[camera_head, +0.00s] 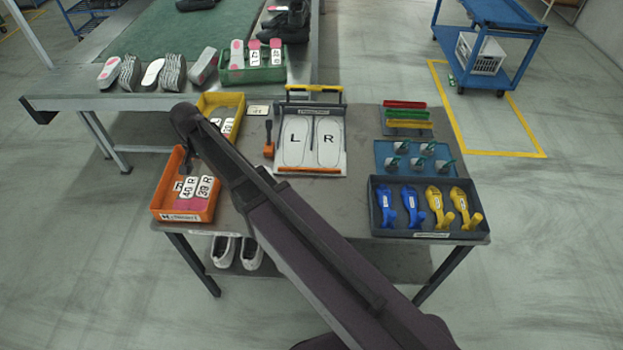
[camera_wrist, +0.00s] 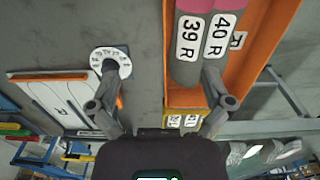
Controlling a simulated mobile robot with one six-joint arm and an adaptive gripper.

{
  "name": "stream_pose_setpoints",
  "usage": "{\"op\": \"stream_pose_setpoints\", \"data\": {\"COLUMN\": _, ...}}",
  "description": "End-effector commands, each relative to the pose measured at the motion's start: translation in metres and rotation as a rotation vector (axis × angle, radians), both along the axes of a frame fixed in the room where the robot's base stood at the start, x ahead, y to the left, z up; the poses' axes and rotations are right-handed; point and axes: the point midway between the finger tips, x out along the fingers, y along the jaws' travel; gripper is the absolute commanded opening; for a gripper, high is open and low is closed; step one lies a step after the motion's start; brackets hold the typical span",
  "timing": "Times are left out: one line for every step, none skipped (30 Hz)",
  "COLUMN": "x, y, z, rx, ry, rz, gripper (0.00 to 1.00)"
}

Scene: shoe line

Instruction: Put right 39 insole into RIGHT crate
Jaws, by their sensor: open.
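The right 39 insole, labelled "39 R" (camera_head: 206,187), lies in the orange crate (camera_head: 157,199) at the table's left, beside the "40 R" insole (camera_head: 188,188). The crate's front label is too small to read surely. In the wrist view the 39 insole (camera_wrist: 188,42) lies along the inside of the orange wall (camera_wrist: 168,30), with the 40 insole (camera_wrist: 219,35) to its right. My gripper (camera_wrist: 161,72) is open and empty above the crate's edge. One finger overlaps the insoles in the picture; I cannot tell whether it touches. In the head view my arm hides part of the crate.
A yellow crate (camera_head: 205,102) with insoles stands behind the orange one. A board marked L and R (camera_head: 310,169) lies mid-table. A marked white disc (camera_wrist: 110,54) is near my other finger. Blue and yellow shoe forms fill a dark tray (camera_head: 430,232) at the right.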

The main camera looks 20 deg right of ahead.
Motion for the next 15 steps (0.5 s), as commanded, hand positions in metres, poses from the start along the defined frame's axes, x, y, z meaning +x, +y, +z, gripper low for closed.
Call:
{"op": "stream_pose_setpoints", "data": {"x": -0.007, "y": -0.023, "z": 0.000, "rx": 0.000, "ry": 0.000, "rz": 0.006, "gripper": 1.00}}
{"op": "stream_pose_setpoints", "data": {"x": -0.010, "y": -0.034, "z": 0.000, "rx": 0.000, "ry": 0.000, "rz": 0.016, "gripper": 1.00}}
{"op": "stream_pose_setpoints", "data": {"x": -0.013, "y": -0.051, "z": 0.000, "rx": 0.000, "ry": 0.000, "rz": 0.027, "gripper": 1.00}}
{"op": "stream_pose_setpoints", "data": {"x": -0.017, "y": -0.063, "z": 0.000, "rx": 0.000, "ry": 0.000, "rz": 0.037, "gripper": 1.00}}
{"op": "stream_pose_setpoints", "data": {"x": -0.020, "y": -0.076, "z": 0.000, "rx": 0.000, "ry": 0.000, "rz": 0.046, "gripper": 1.00}}
{"op": "stream_pose_setpoints", "data": {"x": -0.025, "y": -0.093, "z": 0.000, "rx": 0.000, "ry": 0.000, "rz": 0.060, "gripper": 1.00}}
{"op": "stream_pose_setpoints", "data": {"x": -0.029, "y": -0.105, "z": 0.000, "rx": -0.001, "ry": 0.000, "rz": 0.070, "gripper": 1.00}}
{"op": "stream_pose_setpoints", "data": {"x": -0.033, "y": -0.117, "z": 0.000, "rx": -0.001, "ry": 0.000, "rz": 0.079, "gripper": 1.00}}
{"op": "stream_pose_setpoints", "data": {"x": -0.039, "y": -0.133, "z": 0.000, "rx": -0.001, "ry": 0.000, "rz": 0.094, "gripper": 1.00}}
{"op": "stream_pose_setpoints", "data": {"x": -0.043, "y": -0.145, "z": 0.000, "rx": -0.001, "ry": 0.000, "rz": 0.103, "gripper": 1.00}}
{"op": "stream_pose_setpoints", "data": {"x": -0.048, "y": -0.156, "z": 0.000, "rx": -0.001, "ry": 0.000, "rz": 0.114, "gripper": 1.00}}
{"op": "stream_pose_setpoints", "data": {"x": -0.054, "y": -0.171, "z": 0.000, "rx": -0.001, "ry": 0.000, "rz": 0.128, "gripper": 1.00}}
{"op": "stream_pose_setpoints", "data": {"x": -0.060, "y": -0.182, "z": 0.000, "rx": -0.001, "ry": 0.000, "rz": 0.138, "gripper": 1.00}}
{"op": "stream_pose_setpoints", "data": {"x": -0.065, "y": -0.192, "z": 0.000, "rx": -0.001, "ry": 0.000, "rz": 0.148, "gripper": 1.00}}
{"op": "stream_pose_setpoints", "data": {"x": -0.073, "y": -0.207, "z": 0.000, "rx": -0.001, "ry": 0.001, "rz": 0.161, "gripper": 1.00}}
